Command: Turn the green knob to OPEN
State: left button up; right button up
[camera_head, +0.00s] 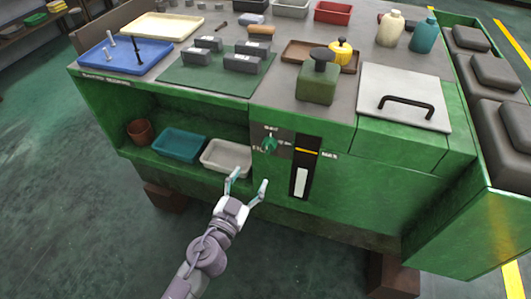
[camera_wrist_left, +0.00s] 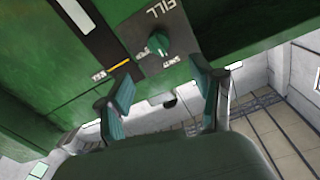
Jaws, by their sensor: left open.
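The green knob (camera_head: 269,143) sits on a dark square panel (camera_head: 283,141) on the front of the green machine. In the left wrist view the knob (camera_wrist_left: 154,42) appears upside down beside white lettering that reads FILL; the smaller words around it are too blurred to read surely. I cannot tell which word it points to. My left gripper (camera_head: 249,179) is open and empty, in front of the machine and below the knob. In the left wrist view its fingers (camera_wrist_left: 160,84) are spread, with the knob beyond them and not touched. My right gripper is not in view.
A black gauge strip (camera_head: 305,168) with a white window is right of the knob. Left of it an open shelf holds a grey bin (camera_head: 226,157), a teal bin (camera_head: 179,145) and a brown pot (camera_head: 140,131). A lid with a black handle (camera_head: 405,97) is above right.

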aim_at(266, 150)
pick_arm(q)
jog(key=x, duration=1)
jog(key=shift+w+d, duration=0.1)
jog(key=shift+x, duration=0.85)
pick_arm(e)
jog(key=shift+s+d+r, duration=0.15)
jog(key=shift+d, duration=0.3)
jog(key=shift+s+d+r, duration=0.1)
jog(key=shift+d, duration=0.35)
pick_arm(q)
jog(key=c, duration=1.1)
jog(key=shift+c, duration=0.2)
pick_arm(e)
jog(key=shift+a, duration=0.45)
